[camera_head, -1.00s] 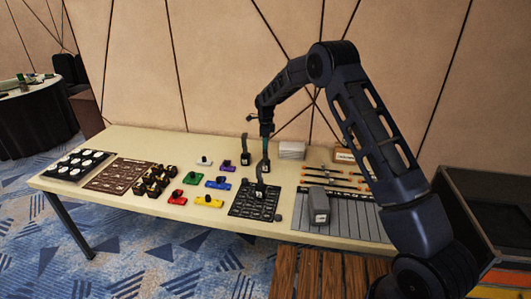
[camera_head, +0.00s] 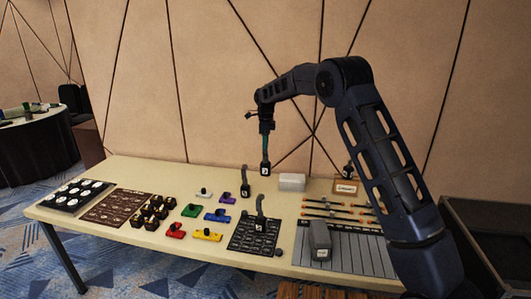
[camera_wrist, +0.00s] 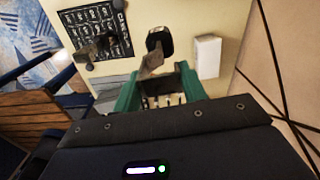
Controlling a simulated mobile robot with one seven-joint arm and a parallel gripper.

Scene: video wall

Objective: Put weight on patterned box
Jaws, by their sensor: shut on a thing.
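My gripper (camera_head: 265,132) is shut on a black weight (camera_head: 265,167) with a white label, held upright in the air above the back of the table. In the wrist view, its green fingers (camera_wrist: 158,92) close around the dark weight, mostly hidden by the gripper body. A second black weight (camera_head: 244,189) stands on the table to the left, a third (camera_head: 261,221) on the dark patterned mat (camera_head: 243,241). A brown labelled box (camera_head: 346,187) at the back right has a small dark item (camera_head: 348,172) at its top. I cannot tell which box is the patterned one.
A white block (camera_head: 292,182) lies at the back of the table (camera_head: 140,237). It also shows in the wrist view (camera_wrist: 207,56). A grey box (camera_head: 320,238) stands on a grey slatted mat. Coloured pieces and dark trays fill the left. The wall is close behind.

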